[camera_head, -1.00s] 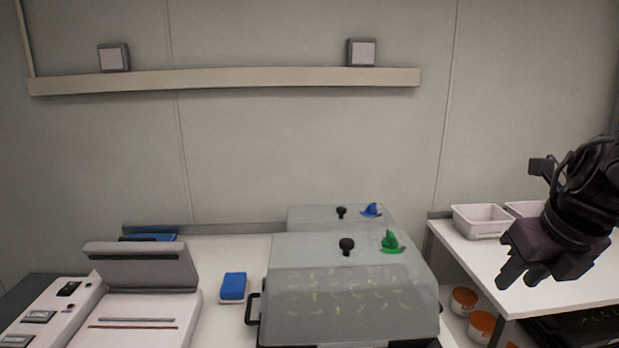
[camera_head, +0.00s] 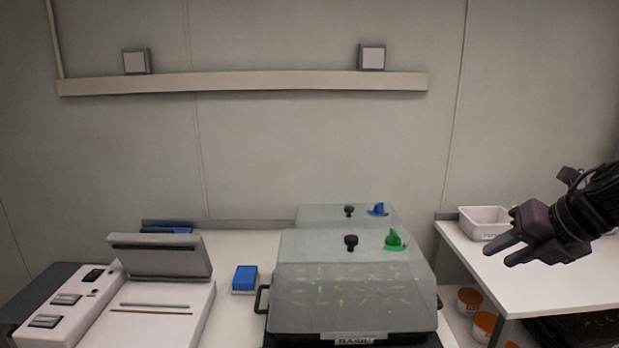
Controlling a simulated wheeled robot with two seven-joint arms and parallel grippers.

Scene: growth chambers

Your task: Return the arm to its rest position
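My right gripper (camera_head: 508,247) is at the right side of the head view, above the white side table (camera_head: 550,285). Its dark fingers point left and a little down. They appear slightly apart with nothing visible between them, though the gap is hard to judge. My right arm comes in from the right edge. My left gripper and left arm are not in view.
Clear-lidded growth chambers (camera_head: 350,290) with black knobs and a green and a blue part stand mid-bench. A blue sponge-like block (camera_head: 245,278) and a hinged-lid device (camera_head: 160,255) are left. A white bin (camera_head: 484,222) stands behind my gripper; orange-lidded tubs (camera_head: 484,325) sit below.

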